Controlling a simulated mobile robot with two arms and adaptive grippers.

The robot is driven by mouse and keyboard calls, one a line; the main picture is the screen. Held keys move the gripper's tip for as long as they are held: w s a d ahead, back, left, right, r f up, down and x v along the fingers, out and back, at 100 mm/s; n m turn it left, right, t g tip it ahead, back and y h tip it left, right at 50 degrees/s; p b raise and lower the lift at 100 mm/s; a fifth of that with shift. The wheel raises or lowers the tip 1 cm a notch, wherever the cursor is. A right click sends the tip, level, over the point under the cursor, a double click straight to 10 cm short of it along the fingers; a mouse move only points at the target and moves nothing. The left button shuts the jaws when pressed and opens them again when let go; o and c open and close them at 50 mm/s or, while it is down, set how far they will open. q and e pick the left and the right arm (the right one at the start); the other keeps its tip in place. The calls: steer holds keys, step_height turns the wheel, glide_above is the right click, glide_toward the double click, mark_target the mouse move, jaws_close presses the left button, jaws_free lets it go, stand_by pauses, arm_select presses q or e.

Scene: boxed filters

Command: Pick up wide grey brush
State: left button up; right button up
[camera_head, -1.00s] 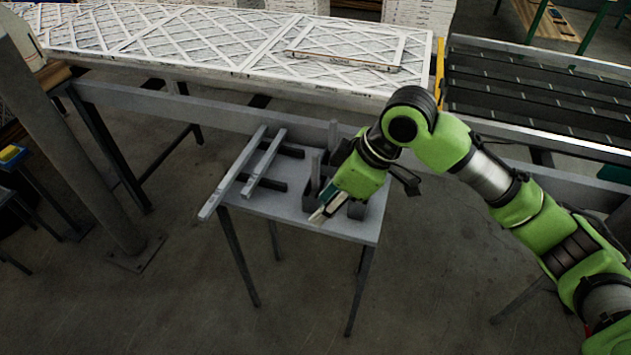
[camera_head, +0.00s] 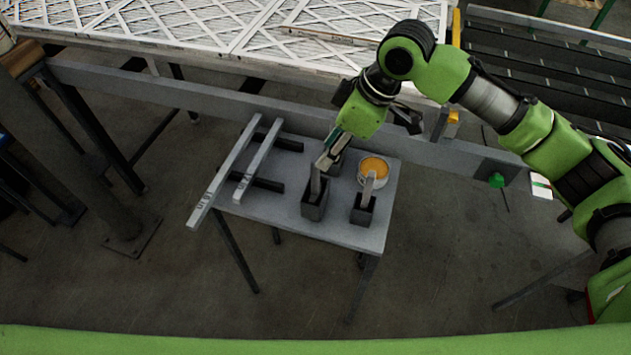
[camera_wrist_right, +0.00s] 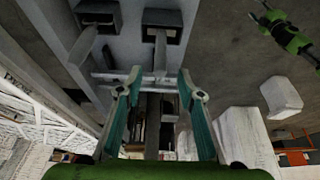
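Several dark box-shaped holders stand on the grey table (camera_head: 285,222). The front holder (camera_head: 315,208) has an upright grey brush handle (camera_head: 316,184) in it. The right holder (camera_head: 362,213) has another grey handle (camera_head: 368,188) in it. A third holder is partly hidden behind my right gripper. I cannot tell which handle belongs to the wide grey brush. My right gripper (camera_head: 325,160) is above the table, close over the front handle. In the right wrist view, its teal fingers (camera_wrist_right: 156,98) are apart, and two handles show beyond them, near the top. My left gripper is out of view.
A can of orange paint (camera_head: 374,170) stands behind the right holder. Two long grey bars (camera_head: 226,170) lie across dark supports on the table's left side. A grey beam (camera_head: 200,102) runs behind the table, with white framed filters beyond it.

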mark_target(316, 173)
steer(key=p+x, duration=0.2)
steer(key=x, duration=0.6)
steer(key=shift+s+d+f+p, duration=0.1)
steer(key=shift+s+f+p, duration=0.05)
steer(key=shift+f+p, duration=0.15)
steer(key=shift+f, duration=0.3)
steer(key=shift+a+f, duration=0.15)
steer(key=shift+a, duration=0.05)
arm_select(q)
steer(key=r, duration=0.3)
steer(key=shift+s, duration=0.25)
arm_select(e)
jaws_close()
